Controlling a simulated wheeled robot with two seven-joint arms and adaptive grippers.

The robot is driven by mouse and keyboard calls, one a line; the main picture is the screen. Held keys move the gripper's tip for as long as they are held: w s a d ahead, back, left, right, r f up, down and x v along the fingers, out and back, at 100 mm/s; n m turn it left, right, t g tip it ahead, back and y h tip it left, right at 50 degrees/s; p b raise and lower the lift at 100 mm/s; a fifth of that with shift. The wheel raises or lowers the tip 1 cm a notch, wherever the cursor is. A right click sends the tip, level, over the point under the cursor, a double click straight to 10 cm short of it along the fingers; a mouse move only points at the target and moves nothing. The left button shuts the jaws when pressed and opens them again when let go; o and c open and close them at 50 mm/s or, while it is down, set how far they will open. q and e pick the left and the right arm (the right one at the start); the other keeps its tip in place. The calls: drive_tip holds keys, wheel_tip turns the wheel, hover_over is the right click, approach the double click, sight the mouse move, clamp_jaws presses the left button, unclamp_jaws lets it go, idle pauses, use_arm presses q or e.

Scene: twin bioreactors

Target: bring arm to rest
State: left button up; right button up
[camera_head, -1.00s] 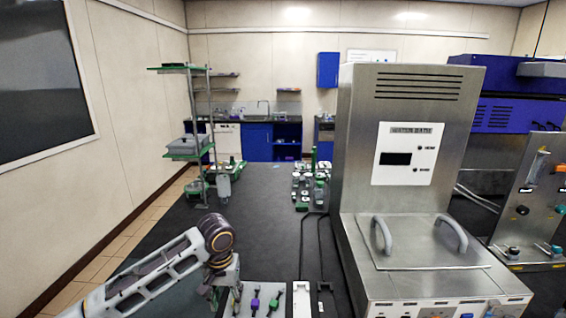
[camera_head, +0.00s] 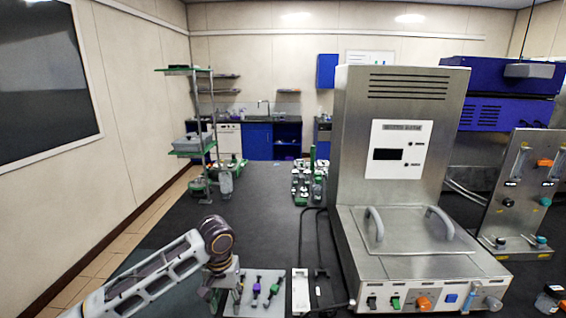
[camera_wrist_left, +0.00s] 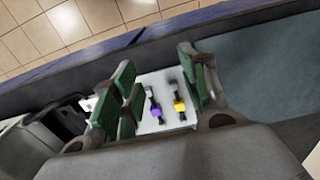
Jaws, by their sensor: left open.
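My left arm (camera_head: 165,265) comes in from the lower left of the head view, and its gripper (camera_head: 222,290) points down beside a light plate of small coloured parts. In the left wrist view the gripper (camera_wrist_left: 160,95) is open, with its green-padded fingers apart and nothing held between them. Beyond the fingers lies the light plate (camera_wrist_left: 150,126), with a purple part (camera_wrist_left: 156,112) and a yellow part (camera_wrist_left: 180,105) on it. The fingertips are hard to make out in the head view. My right gripper is not in view.
A steel water bath (camera_head: 400,235) with two lid handles stands on the right of the dark bench (camera_head: 262,215). Green-based labware (camera_head: 308,183) sits further back. A shelf rack (camera_head: 205,140) stands at the left. The bench middle is clear.

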use_arm(q)
drive_tip(key=shift+s+d+f+m+t+h, duration=1.1)
drive_tip(key=shift+s+d+f+m+h, duration=0.45)
drive_tip(key=shift+s+d+f, duration=2.65)
drive_tip(key=s+a+f+n+t+y, duration=0.1)
drive_tip(key=s+a+f+n+y, duration=0.15)
drive_tip(key=s+a, duration=1.1)
wheel_tip(320, 180, down, 33)
drive_tip(key=s+a+m, duration=0.1)
drive_tip(key=a, duration=0.1)
drive_tip(key=s+a+f+g, duration=0.1)
drive_tip(key=s+a+f, duration=0.1)
drive_tip(key=s+f, duration=0.8)
drive_tip(key=s+a+f+g, duration=0.1)
drive_tip(key=s+f, duration=0.9)
drive_tip(key=s, duration=0.2)
drive_tip(key=shift+s+a+f+y, duration=0.25)
drive_tip(key=shift+s+a+y, duration=0.05)
drive_tip(key=shift+s+a, duration=0.1)
